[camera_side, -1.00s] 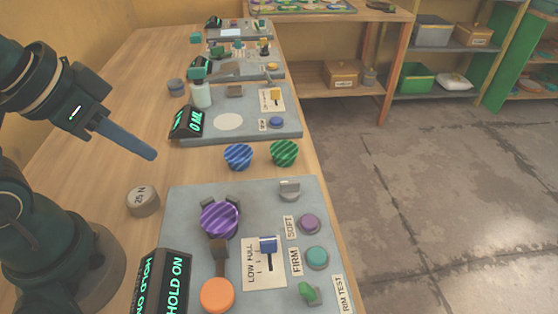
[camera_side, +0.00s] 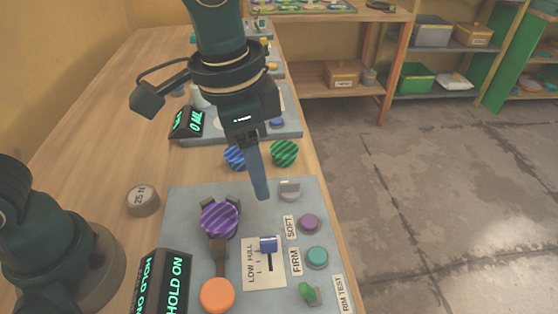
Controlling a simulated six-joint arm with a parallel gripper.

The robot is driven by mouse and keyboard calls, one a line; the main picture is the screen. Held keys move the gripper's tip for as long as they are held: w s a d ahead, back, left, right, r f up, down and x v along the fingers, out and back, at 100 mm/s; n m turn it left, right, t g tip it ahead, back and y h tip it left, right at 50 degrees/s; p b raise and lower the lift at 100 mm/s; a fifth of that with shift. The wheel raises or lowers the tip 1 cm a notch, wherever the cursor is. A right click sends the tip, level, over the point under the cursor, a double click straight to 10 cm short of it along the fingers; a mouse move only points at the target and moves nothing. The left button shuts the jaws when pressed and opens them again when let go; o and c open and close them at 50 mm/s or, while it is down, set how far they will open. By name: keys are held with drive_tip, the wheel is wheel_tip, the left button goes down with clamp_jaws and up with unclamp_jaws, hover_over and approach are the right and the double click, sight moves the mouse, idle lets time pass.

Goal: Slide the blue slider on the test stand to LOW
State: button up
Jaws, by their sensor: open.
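The test stand (camera_side: 190,194) is a grey panel at the front of the table. Its blue slider (camera_side: 268,244) sits at the upper end of a dark slot on a white plate (camera_side: 252,274), beside the word FULL. The word LOW is beside the lower part of the slot. My gripper (camera_side: 262,194) is open and points down over the upper part of the panel, above the slider in the picture and apart from it. Its fingers overlap in this view, so the gap between them does not show.
A grey knob (camera_side: 289,190) is close right of my fingertips. The display (camera_side: 176,283) reads HOLD ON.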

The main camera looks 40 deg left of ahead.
drive_tip(key=m+g, duration=0.1)
hover_over(268, 239)
drive_tip(key=shift+y, duration=0.4)
wheel_tip(268, 239, down, 4)
drive_tip(key=shift+w+f, duration=0.15)
drive_tip(key=shift+s+f+m, duration=0.2)
drive_tip(key=shift+f+m, duration=0.1)
drive_tip(key=shift+f, duration=2.35)
clamp_jaws()
